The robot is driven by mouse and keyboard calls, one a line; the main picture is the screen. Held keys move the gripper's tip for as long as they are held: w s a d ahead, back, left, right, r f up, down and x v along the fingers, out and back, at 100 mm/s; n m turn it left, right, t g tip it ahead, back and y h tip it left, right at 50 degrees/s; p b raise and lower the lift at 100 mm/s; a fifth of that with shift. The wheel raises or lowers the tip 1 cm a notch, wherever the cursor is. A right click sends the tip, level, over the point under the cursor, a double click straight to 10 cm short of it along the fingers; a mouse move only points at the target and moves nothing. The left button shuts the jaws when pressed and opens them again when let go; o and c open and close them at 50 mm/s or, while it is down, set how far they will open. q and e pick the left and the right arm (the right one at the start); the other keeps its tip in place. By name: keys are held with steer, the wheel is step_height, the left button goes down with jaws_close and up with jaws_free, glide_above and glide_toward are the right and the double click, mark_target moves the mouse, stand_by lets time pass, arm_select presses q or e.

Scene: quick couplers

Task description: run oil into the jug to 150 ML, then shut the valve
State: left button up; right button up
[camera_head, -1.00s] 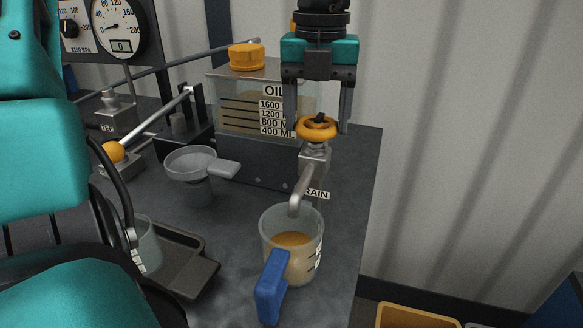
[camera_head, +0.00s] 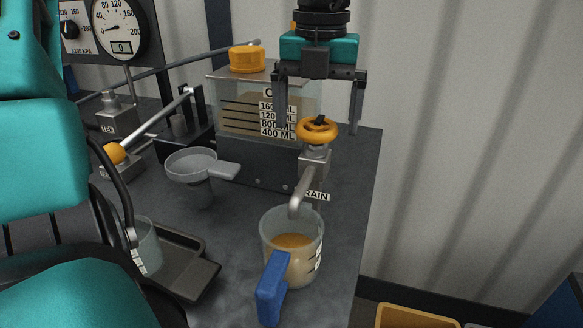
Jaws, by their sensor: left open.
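The jug (camera_head: 275,266), clear with a blue handle (camera_head: 271,290), stands on the bench below the drain spout (camera_head: 299,200). It holds amber oil (camera_head: 292,242); its side marks are too small to read. No stream of oil shows at the spout. The valve is an orange handwheel (camera_head: 316,131) on top of the drain tap. My left gripper (camera_head: 318,115) points down at the handwheel, open, with one finger on each side and clear gaps. The oil tank (camera_head: 235,111), with an orange cap, stands behind. My right gripper is out of view.
A grey funnel-like cup (camera_head: 191,163) stands left of the jug. A dark tray (camera_head: 197,274) with a second clear cup (camera_head: 148,247) lies at lower left. A ball-ended lever (camera_head: 113,153) and a gauge (camera_head: 113,27) are further left. The bench's right edge is close to the jug.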

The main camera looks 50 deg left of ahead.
arm_select(q)
step_height(320, 180, up, 7)
steer(key=p, duration=0.4)
steer(key=shift+f, duration=0.2)
steer(key=shift+f, duration=0.1)
stand_by(0.3)
